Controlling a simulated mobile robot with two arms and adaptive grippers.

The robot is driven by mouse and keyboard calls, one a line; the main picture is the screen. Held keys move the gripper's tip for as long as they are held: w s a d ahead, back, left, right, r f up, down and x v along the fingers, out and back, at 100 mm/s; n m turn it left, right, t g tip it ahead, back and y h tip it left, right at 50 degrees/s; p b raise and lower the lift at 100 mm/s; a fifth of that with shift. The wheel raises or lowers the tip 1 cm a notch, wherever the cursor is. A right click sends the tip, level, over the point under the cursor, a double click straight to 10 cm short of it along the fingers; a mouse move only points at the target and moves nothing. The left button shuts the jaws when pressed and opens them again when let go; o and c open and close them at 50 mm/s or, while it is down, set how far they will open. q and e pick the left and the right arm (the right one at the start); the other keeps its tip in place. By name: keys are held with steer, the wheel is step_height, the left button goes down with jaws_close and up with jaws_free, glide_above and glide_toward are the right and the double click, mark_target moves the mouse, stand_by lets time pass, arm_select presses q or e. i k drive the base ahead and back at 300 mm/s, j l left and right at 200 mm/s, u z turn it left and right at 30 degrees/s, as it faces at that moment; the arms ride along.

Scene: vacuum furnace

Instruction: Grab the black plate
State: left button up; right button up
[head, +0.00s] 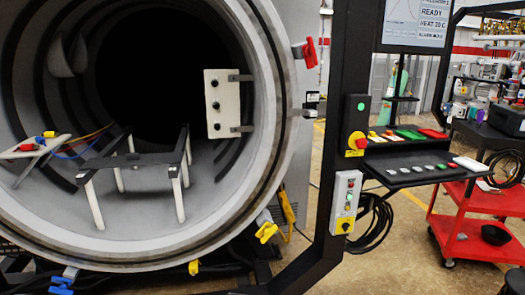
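Neither of my grippers shows in the head view.
The furnace's round rim (285,110) fills the left, with yellow clamps (266,232) along it. A black post carries a control panel (345,200) and a button console (420,165). The red cart (470,235) stands right.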

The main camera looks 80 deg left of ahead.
mark_target(130, 159)
steer(key=u, duration=3.65)
steer(key=i+j+z, duration=0.1)
steer(key=i+j, duration=0.15)
steer(key=i+j+z, duration=0.1)
steer(key=i+j, duration=0.15)
steer(key=j, duration=0.2)
